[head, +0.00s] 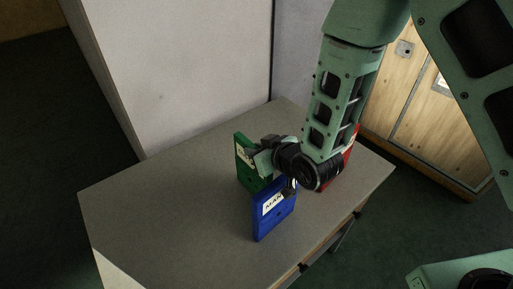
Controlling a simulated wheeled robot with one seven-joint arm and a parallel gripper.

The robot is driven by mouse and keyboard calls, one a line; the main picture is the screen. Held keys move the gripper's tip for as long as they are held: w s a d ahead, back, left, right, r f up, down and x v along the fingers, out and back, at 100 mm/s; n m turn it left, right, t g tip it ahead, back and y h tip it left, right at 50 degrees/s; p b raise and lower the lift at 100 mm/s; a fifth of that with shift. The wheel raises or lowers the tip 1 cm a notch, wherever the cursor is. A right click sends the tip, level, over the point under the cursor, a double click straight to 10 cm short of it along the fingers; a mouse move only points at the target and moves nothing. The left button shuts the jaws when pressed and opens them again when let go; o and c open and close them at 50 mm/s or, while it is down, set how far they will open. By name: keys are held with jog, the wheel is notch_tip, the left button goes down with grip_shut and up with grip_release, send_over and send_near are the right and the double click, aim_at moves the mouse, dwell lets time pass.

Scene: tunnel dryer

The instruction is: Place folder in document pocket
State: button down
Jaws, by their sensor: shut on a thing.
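A green folder (246,172) with a white label stands upright on the grey table. My gripper (252,152) reaches it from the right and is shut on its upper part; the fingertips are small and partly hidden. A blue folder (272,212) with a white label stands upright in front, nearer the table's front edge. A red folder (350,152) is mostly hidden behind my arm on the right. I cannot make out a document pocket for sure; a pale patch (441,84) shows on the wooden door at the upper right, partly cut off by my arm.
The grey table (160,200) is bare on its left side. A tall pale cabinet wall (190,70) rises behind it. A wooden cabinet door (405,85) with a metal latch (404,48) stands at the right. Dark green floor (380,240) lies open in front.

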jog(key=shift+f, duration=0.2)
jog(key=c, duration=1.3)
grip_release()
jog(key=shift+r, duration=0.15)
